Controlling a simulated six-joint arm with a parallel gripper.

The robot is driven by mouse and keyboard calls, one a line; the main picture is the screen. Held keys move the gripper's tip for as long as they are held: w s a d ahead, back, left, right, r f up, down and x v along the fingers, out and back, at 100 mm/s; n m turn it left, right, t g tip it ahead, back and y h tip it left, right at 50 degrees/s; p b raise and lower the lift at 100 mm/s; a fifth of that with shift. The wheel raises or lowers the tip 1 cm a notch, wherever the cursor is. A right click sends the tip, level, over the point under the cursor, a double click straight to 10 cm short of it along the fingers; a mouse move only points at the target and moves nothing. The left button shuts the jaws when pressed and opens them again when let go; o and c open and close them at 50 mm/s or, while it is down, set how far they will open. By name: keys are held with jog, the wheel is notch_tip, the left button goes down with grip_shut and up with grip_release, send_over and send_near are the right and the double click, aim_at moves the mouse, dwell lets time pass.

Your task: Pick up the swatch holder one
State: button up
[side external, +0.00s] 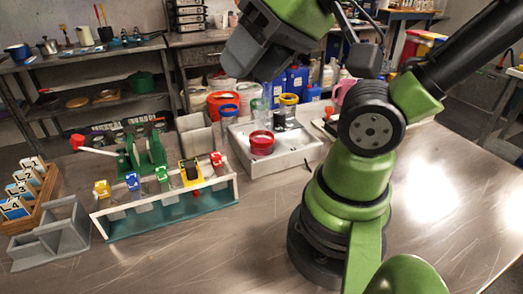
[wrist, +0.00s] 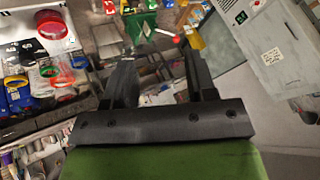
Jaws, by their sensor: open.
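A rack with a white frame and teal base (side external: 165,222) stands on the metal bench. Several swatch holders with coloured tops hang in it: yellow (side external: 102,188), blue (side external: 133,181), green (side external: 162,173), a larger yellow-and-black one (side external: 190,171) and red (side external: 217,160). I cannot read a number on any of them, so I cannot tell which is holder one. My gripper (side external: 250,52) is high above the bench, behind and right of the rack, apart from everything. In the wrist view my gripper (wrist: 161,72) shows two dark fingers spread wide with nothing held between them.
A white tray (side external: 285,163) with coloured-rimmed jars stands right of the rack. A wooden holder with numbered cards (side external: 27,187) and a grey divided box (side external: 50,236) are at left. A green stand (side external: 143,152) is behind the rack. The front bench is clear.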

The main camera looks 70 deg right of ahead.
jog(key=shift+w, duration=0.1)
jog(key=n+g+h, duration=0.2)
jog(key=n+g, duration=0.5)
jog(key=n, duration=0.6)
send_near(215, 155)
jog(key=shift+d+f, duration=0.1)
jog(key=shift+d, duration=0.05)
notch_tip(215, 155, down, 4)
jog(key=shift+f, duration=0.2)
notch_tip(215, 155, down, 6)
jog(key=shift+r, duration=0.15)
jog(key=shift+w, duration=0.1)
grip_shut()
